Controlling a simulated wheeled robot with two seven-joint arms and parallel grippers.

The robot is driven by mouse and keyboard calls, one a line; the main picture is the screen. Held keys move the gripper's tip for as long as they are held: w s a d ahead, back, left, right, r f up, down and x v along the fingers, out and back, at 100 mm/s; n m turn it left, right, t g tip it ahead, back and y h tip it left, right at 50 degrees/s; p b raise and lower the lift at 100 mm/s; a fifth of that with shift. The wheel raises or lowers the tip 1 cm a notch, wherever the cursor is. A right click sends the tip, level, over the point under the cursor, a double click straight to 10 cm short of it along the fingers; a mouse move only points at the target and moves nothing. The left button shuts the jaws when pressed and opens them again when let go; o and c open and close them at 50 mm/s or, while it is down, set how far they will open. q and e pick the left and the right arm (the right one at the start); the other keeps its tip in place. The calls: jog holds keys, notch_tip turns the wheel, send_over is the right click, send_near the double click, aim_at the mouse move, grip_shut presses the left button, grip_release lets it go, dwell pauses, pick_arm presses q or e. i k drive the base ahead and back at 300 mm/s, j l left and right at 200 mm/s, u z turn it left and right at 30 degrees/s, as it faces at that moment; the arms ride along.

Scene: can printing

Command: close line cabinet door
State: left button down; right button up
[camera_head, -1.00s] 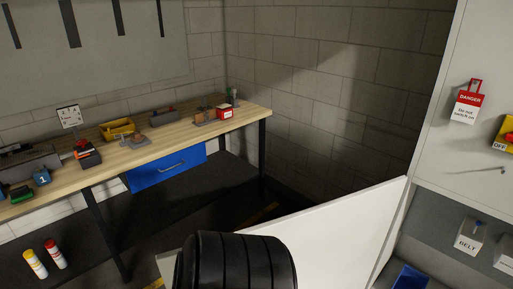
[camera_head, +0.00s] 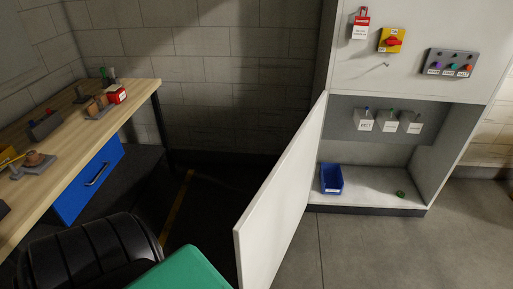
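The line cabinet (camera_head: 376,196) stands at the right of the head view. Its white lower door (camera_head: 284,196) is wide open, hinged at the cabinet's left side and swung out toward me. The lower compartment is uncovered. Inside, a blue bin (camera_head: 332,180) sits at the left of the floor and a small green item (camera_head: 400,194) lies at the right. Three labelled boxes, a left one (camera_head: 364,121), a middle one (camera_head: 389,121) and a right one (camera_head: 411,124), are on the grey back panel. Neither of my grippers shows.
A black ribbed object (camera_head: 88,258) and a green surface (camera_head: 182,272) fill the bottom left, near the door's free edge. A wooden workbench (camera_head: 135,92) with a blue drawer (camera_head: 92,182) stands left. Grey floor (camera_head: 365,250) is clear right of the door.

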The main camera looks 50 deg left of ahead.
aim_at(262, 235)
jog(key=j, duration=0.75)
jog(key=k+j+z, duration=0.1)
jog(key=j, duration=0.6)
jog(key=k+j, duration=0.1)
jog(key=j, duration=0.65)
jog(key=k+j, duration=0.1)
jog(key=j, duration=0.6)
jog(key=z, duration=0.05)
